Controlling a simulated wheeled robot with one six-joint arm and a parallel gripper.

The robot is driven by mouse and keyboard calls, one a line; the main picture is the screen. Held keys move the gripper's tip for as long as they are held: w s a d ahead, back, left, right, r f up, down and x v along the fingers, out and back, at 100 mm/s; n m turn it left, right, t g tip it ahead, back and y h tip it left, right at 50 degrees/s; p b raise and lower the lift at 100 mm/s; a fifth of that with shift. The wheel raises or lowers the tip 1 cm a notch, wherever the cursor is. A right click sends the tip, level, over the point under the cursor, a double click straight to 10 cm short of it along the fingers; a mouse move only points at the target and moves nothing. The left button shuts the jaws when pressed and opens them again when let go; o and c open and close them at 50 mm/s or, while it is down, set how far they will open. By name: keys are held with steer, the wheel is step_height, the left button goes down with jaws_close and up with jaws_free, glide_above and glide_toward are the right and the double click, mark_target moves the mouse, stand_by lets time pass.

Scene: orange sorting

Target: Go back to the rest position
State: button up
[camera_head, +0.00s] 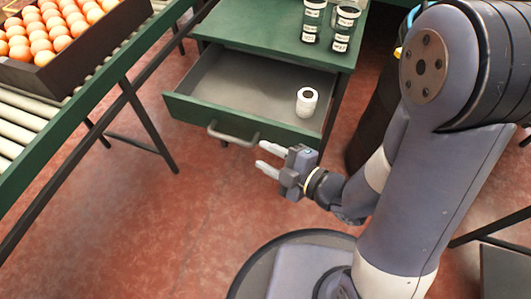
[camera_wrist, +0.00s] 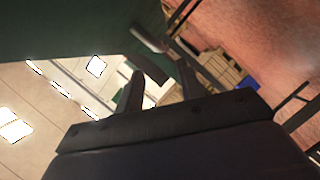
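My gripper (camera_head: 268,158) is open, with its two pale fingers apart and nothing between them. It hangs in front of the green drawer (camera_head: 192,108), just right of and below the drawer's handle (camera_head: 232,136). In the wrist view my gripper's fingers (camera_wrist: 158,85) are dark and spread, with an empty gap between them. The handle also shows in the wrist view (camera_wrist: 148,40), close to the fingertips. The drawer is pulled open, and a white roll-like item (camera_head: 307,101) stands inside it at the right.
A green cabinet top (camera_head: 270,42) holds several dark labelled jars (camera_head: 312,20). At the left, a crate (camera_head: 62,84) of oranges sits on a roller conveyor (camera_head: 20,122). A dark bin (camera_head: 375,120) stands right of the cabinet. The red floor (camera_head: 150,215) below my gripper is clear.

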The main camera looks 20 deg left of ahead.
mark_target(233, 137)
steer(key=shift+a, duration=0.1)
steer(key=b+x, duration=0.1)
steer(key=x, duration=0.9)
steer(key=shift+w+a+f+b, duration=0.1)
steer(key=shift+w+a+b, duration=0.05)
steer(key=shift+a+b, duration=0.2)
steer(key=shift+w+d, duration=0.1)
steer(key=shift+w, duration=0.1)
